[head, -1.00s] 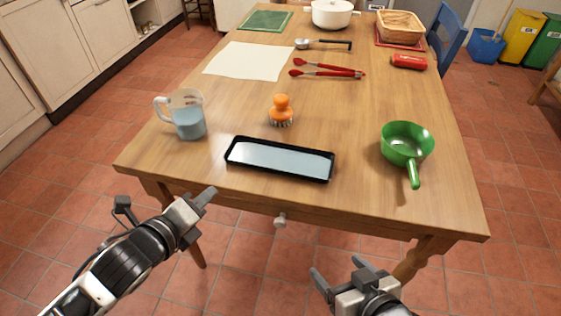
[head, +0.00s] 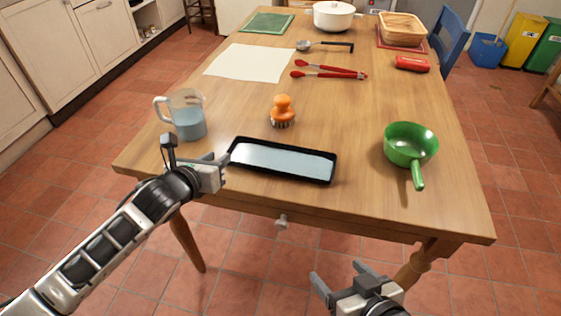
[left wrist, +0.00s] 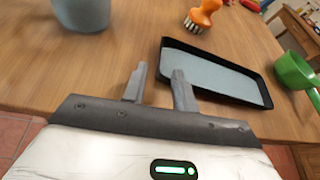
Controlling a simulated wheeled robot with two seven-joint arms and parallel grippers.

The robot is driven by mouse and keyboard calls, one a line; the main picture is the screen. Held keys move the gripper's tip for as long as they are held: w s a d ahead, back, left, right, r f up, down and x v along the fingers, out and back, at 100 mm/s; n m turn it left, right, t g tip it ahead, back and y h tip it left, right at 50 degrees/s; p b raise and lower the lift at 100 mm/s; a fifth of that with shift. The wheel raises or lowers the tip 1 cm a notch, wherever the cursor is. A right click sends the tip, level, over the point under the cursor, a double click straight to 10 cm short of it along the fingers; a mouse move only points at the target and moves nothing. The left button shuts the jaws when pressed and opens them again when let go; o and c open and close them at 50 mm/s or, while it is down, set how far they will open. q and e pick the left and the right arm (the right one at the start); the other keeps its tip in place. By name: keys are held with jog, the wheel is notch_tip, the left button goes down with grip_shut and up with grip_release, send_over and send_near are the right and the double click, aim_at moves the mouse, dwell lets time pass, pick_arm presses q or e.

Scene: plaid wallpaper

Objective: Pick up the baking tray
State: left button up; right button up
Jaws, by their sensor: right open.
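The baking tray (head: 285,160) is a long black-rimmed rectangle with a pale grey inside, lying flat near the table's front edge. It also shows in the left wrist view (left wrist: 217,74). My left gripper (head: 222,165) is at the tray's left end, above the table's front edge. In the left wrist view its two fingers (left wrist: 159,84) stand apart with nothing between them; the right finger overlaps the tray's near left corner. I cannot tell whether it touches. My right gripper (head: 338,277) is open and empty, in front of the table and below its top.
A measuring jug (head: 188,118) with blue liquid stands just beyond my left gripper. An orange brush (head: 282,106) is behind the tray, and a green pan (head: 411,145) is to its right. Red tongs (head: 330,71) lie farther back. The tabletop between tray and pan is clear.

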pick_arm(q)
jog(key=b+x, duration=0.1)
jog(key=x, duration=0.4)
jog(key=shift+w+d+f, duration=0.1)
jog(key=shift+w, duration=0.05)
grip_shut()
